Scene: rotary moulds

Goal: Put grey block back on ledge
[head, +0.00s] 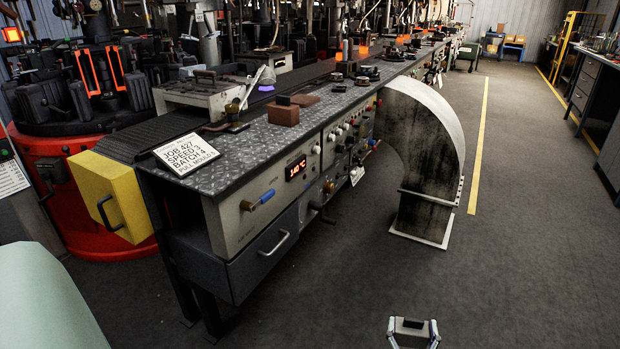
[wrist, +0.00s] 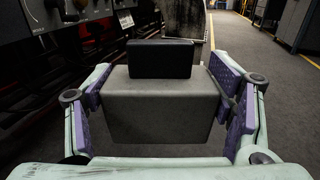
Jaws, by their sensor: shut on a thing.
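The grey block (wrist: 160,108) has a smaller black piece (wrist: 161,58) on top and sits between the purple pads of my gripper (wrist: 163,98) in the wrist view. My gripper is shut on it. The ledge (head: 232,165) is the patterned metal top along the bench front. A similar reddish-brown block (head: 284,116) with a dark top rests on it.
A control panel with a blue-handled lever (head: 258,200) faces the aisle. A large curved duct (head: 425,130) stands beside the bench. The grey floor (head: 500,260) is clear.

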